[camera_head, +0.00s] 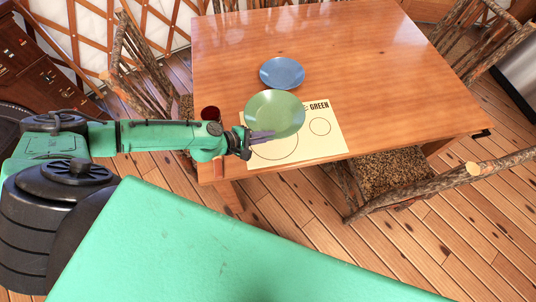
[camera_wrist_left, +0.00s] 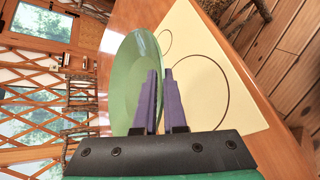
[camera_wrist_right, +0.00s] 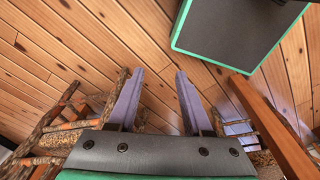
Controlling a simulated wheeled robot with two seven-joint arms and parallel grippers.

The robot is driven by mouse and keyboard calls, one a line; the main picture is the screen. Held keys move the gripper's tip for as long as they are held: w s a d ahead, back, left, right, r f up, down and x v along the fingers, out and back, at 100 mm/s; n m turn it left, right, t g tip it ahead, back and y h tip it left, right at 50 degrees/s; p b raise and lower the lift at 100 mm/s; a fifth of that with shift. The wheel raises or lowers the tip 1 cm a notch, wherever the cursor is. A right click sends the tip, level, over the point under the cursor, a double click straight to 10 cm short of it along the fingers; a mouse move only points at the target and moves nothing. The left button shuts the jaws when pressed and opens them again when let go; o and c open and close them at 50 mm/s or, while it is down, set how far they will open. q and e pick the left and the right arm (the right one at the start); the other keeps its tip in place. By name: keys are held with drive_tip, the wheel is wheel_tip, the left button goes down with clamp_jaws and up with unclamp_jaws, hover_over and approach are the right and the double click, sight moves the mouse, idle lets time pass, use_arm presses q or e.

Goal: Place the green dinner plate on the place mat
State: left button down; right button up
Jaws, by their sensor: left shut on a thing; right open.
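The green dinner plate (camera_head: 274,113) is held by its near left rim in my left gripper (camera_head: 262,136). It covers the upper left part of the cream place mat (camera_head: 329,142) in the head view. In the left wrist view the plate (camera_wrist_left: 128,75) stands edge-on between the purple fingers (camera_wrist_left: 156,100), beside the mat (camera_wrist_left: 196,45), and looks raised above the table. The mat has a large printed circle, a small one and the word GREEN. My right gripper (camera_wrist_right: 158,95) is open and empty, with floorboards beyond it; it is out of the head view.
Log chairs (camera_head: 400,172) stand around. The table's right side is clear.

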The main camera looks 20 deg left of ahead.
use_arm(q)
drive_tip(key=b, duration=0.4)
hover_over(267, 159)
wheel_tip(267, 159, down, 8)
drive_tip(key=shift+d, duration=0.1)
wheel_tip(267, 159, down, 4)
drive_tip(key=b, duration=0.3)
drive_tip(key=shift+w+f, duration=0.15)
drive_tip(key=shift+f, duration=0.05)
drive_tip(key=shift+r, duration=0.2)
use_arm(e)
wheel_tip(267, 159, down, 8)
drive_tip(key=s, duration=0.2)
drive_tip(key=shift+d+f, duration=0.2)
drive_tip(key=shift+d, duration=0.15)
use_arm(q)
drive_tip(key=shift+f, duration=0.15)
drive_tip(key=c, duration=1.3)
unclamp_jaws()
drive_tip(key=shift+o, duration=0.2)
use_arm(e)
drive_tip(key=shift+d+f, duration=0.1)
drive_tip(key=shift+w, duration=0.1)
